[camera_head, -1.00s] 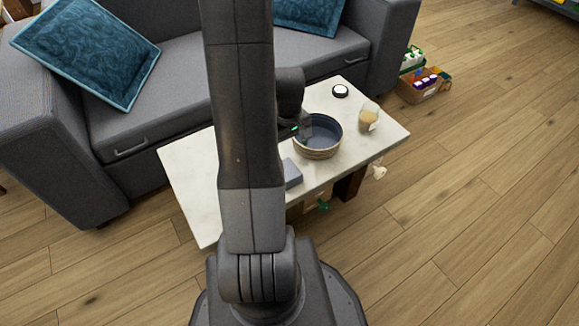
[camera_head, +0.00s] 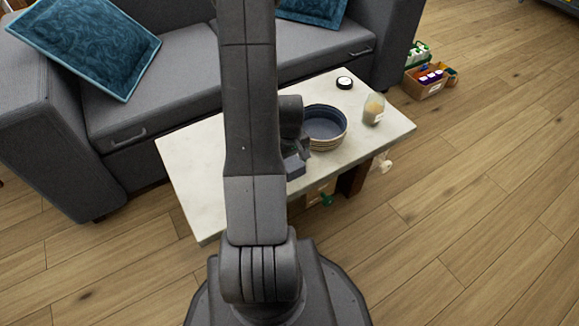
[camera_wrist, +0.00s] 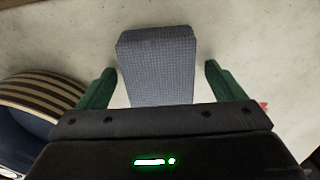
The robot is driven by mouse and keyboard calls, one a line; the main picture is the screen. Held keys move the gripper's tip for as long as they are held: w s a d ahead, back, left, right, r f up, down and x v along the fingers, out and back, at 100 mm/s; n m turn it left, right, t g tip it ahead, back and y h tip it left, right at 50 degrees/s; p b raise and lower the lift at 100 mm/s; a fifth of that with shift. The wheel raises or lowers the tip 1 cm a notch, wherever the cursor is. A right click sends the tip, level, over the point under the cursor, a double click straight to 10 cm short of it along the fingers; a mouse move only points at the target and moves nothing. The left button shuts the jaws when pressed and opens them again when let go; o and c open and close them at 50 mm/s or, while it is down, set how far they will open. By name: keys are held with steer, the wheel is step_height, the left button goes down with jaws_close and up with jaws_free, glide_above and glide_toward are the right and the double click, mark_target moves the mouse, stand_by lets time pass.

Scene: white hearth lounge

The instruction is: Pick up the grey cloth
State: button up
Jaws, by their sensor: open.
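The grey cloth (camera_wrist: 158,66) is a folded, textured block lying on the white tabletop. In the wrist view it lies between the two green fingers of my gripper (camera_wrist: 162,85), with a gap on each side. My gripper is open and empty above the cloth, and the near part of the cloth is hidden behind the gripper body. In the head view my arm and gripper (camera_head: 293,160) cover most of the cloth, and only a small grey part (camera_head: 297,175) shows at the table's near edge.
A striped bowl (camera_head: 326,128) with a blue inside stands close beside my gripper; it also shows at the left in the wrist view (camera_wrist: 40,92). A glass jar (camera_head: 374,109) and a dark round item with a white top (camera_head: 344,83) stand on the white table (camera_head: 190,165). A grey sofa is behind.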

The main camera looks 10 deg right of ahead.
mark_target(289, 159)
steer(key=c, duration=1.1)
step_height(289, 159, up, 10)
steer(key=p, duration=0.3)
steer(key=shift+p, duration=0.35)
steer(key=shift+c, duration=0.2)
steer(key=o, duration=0.5)
steer(key=c, duration=0.3)
steer(key=shift+f, duration=0.1)
